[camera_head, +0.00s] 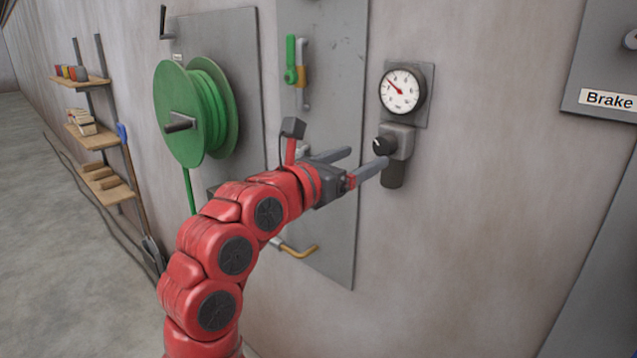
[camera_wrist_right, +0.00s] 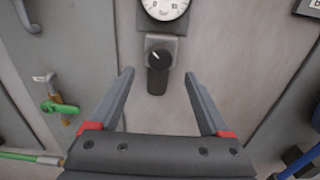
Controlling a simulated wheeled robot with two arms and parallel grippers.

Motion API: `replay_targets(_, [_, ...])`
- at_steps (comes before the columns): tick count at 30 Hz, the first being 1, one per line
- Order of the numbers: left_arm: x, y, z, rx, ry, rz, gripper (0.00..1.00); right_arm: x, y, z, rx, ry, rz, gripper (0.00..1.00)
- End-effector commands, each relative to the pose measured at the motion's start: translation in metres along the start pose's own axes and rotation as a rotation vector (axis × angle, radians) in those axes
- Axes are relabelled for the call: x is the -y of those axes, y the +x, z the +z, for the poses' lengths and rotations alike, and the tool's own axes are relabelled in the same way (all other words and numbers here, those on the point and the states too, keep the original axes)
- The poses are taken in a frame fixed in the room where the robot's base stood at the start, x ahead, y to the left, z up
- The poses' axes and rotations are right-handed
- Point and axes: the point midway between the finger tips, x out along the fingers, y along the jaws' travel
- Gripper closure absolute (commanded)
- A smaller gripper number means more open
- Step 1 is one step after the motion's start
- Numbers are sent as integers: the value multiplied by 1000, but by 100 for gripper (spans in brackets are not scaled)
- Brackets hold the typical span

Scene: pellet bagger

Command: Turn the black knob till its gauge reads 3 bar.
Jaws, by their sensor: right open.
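The black knob (camera_head: 381,146) sits on a grey regulator body on the wall, below the round white gauge (camera_head: 400,91) with a red needle. The needle points to the upper left; its exact reading is too small to tell. My right gripper (camera_head: 366,161) is open and empty, with its fingers reaching toward the knob. In the right wrist view the knob (camera_wrist_right: 158,58) shows beyond the open fingertips (camera_wrist_right: 158,75), roughly centred between them, with no contact visible. The gauge's lower part (camera_wrist_right: 165,8) is at the top edge there. My left gripper is out of view.
A green hose reel (camera_head: 186,110) hangs on the wall at the left. Bare wall lies right of the gauge, up to a panel labelled Brake (camera_head: 609,100).

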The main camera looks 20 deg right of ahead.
Motion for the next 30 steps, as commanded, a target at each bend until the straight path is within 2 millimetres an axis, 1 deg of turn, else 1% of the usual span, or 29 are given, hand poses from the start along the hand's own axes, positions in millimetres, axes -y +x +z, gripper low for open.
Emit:
replay_targets(1, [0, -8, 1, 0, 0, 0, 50, -2, -16, -4, 0, 1, 7, 19])
replay_targets(6, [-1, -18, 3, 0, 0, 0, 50, -1, -61, -1, 5, 2, 6, 19])
replay_targets(9, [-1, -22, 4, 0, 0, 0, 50, -2, -83, -2, 3, 0, 5, 19])
replay_targets(12, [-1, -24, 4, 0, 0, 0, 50, -1, -98, -1, 3, 0, 4, 19])
replay_targets(15, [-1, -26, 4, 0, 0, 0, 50, 0, -108, 0, 2, 0, 2, 19])
replay_targets(18, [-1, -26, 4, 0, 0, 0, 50, 0, -113, 0, 1, 1, 1, 19])
replay_targets(30, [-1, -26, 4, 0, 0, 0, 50, 0, -114, 0, 1, 1, 0, 19])
